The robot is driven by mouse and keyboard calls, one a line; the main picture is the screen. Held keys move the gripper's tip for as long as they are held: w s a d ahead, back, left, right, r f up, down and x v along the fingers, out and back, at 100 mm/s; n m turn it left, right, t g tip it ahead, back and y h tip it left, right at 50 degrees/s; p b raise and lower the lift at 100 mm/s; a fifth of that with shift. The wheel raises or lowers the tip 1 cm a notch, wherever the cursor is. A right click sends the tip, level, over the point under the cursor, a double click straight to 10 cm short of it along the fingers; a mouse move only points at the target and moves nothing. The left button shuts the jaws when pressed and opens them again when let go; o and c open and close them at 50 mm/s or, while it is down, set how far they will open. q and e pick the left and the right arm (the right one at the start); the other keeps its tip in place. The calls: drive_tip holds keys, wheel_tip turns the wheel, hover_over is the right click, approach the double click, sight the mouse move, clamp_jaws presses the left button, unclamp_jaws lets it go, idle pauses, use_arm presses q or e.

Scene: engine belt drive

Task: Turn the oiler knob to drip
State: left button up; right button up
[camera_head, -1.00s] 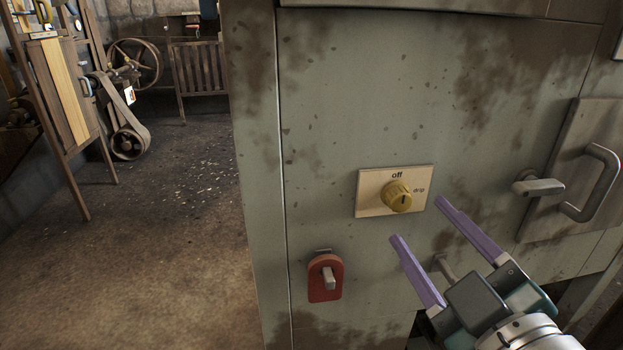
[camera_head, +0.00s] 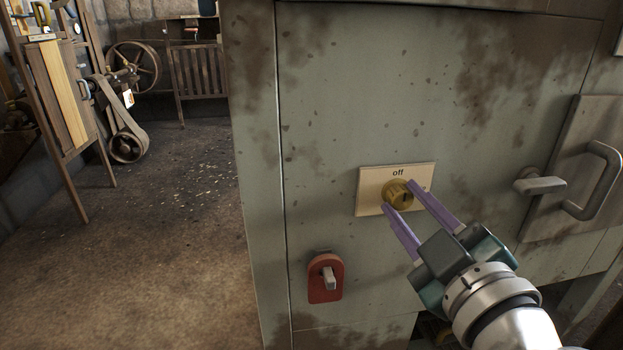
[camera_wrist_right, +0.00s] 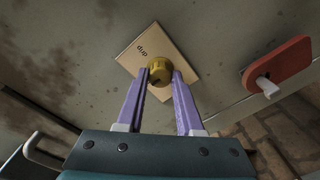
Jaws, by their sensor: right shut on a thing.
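The yellow oiler knob (camera_head: 397,194) sits on a cream plate (camera_head: 369,199) on the grey-green cabinet front. The plate reads "off" above the knob in the head view; the "drip" mark is hidden there by my gripper but shows in the wrist view. My right gripper (camera_head: 398,194) has its purple fingers on either side of the knob and is shut on it. The knob (camera_wrist_right: 160,72) also shows between the fingertips in the wrist view. The knob's dark pointer mark is partly hidden, so its exact setting is hard to read. My left gripper is not in view.
A red plate with a grey switch lever (camera_head: 326,278) is below left of the knob. A grey latch handle (camera_head: 540,186) and a panel with a pull handle (camera_head: 600,182) are at the right. Open floor (camera_head: 170,250) lies left of the cabinet.

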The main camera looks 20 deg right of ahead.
clamp_jaws()
drive_tip(key=m+p, duration=0.1)
drive_tip(key=m, duration=0.1)
drive_tip(key=shift+r+m, duration=0.1)
drive_tip(key=shift+m, duration=0.3)
drive_tip(key=m+p, duration=0.1)
drive_tip(key=m, duration=0.3)
drive_tip(key=shift+m, duration=0.3)
drive_tip(key=m+p, duration=0.1)
drive_tip(key=m, duration=0.4)
drive_tip(key=shift+m, duration=0.3)
drive_tip(key=m, duration=0.4)
drive_tip(key=shift+h, duration=0.4)
drive_tip(key=shift+m, duration=0.7)
